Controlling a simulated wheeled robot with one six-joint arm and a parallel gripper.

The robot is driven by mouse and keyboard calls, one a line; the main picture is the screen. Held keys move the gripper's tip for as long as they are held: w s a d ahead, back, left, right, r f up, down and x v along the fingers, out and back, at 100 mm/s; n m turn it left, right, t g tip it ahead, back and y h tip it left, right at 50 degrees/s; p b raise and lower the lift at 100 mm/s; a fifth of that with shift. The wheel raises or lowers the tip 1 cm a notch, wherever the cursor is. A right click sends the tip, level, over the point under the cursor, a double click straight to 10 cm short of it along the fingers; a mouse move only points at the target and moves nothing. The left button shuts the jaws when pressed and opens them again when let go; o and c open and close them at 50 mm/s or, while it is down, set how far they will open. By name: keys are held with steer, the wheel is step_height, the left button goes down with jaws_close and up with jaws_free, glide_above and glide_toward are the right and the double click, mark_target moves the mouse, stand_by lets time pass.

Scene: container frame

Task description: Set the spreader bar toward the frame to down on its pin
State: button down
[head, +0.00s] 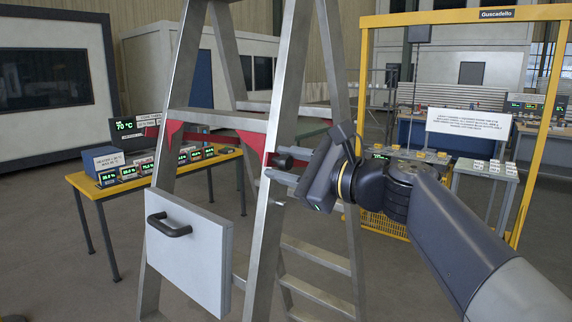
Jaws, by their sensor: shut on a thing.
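A metal stepladder (282,85) stands open in the middle of the head view, with red brackets (172,131) below its top step. The spreader bar (281,176) on the side toward the yellow frame (363,110) shows only as a short grey piece beside the ladder's near right rail. A dark knob sits just above it. My gripper (285,168) comes from the right and is shut at this grey piece, touching the rail area. The gripper body covers most of the bar, and its pin cannot be made out.
A white panel with a black handle (188,255) hangs low on the ladder's front. A yellow table with displays (150,178) stands left behind the ladder. Bare floor lies at the lower left.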

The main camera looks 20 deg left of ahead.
mark_target(267, 212)
steer(key=shift+f, duration=0.15)
steer(key=f+n+b, duration=0.1)
steer(key=f+b, duration=0.2)
steer(key=f+n+b, duration=0.1)
steer(key=f+b, duration=0.2)
steer(key=b, duration=0.1)
steer(key=s+f+b, duration=0.1)
steer(key=f+b, duration=0.2)
steer(key=b, duration=0.1)
steer(key=shift+a+f+n, duration=0.2)
steer(key=shift+f+n, duration=0.05)
steer(key=shift+n, duration=0.15)
steer(key=c, duration=1.1)
jaws_free()
steer(key=shift+w, duration=0.1)
steer(key=shift+c, duration=0.2)
steer(key=shift+d, duration=0.1)
steer(key=b+v, duration=0.1)
steer(key=v, duration=0.9)
steer(key=shift+d+b, duration=0.35)
steer(key=shift+b, duration=0.05)
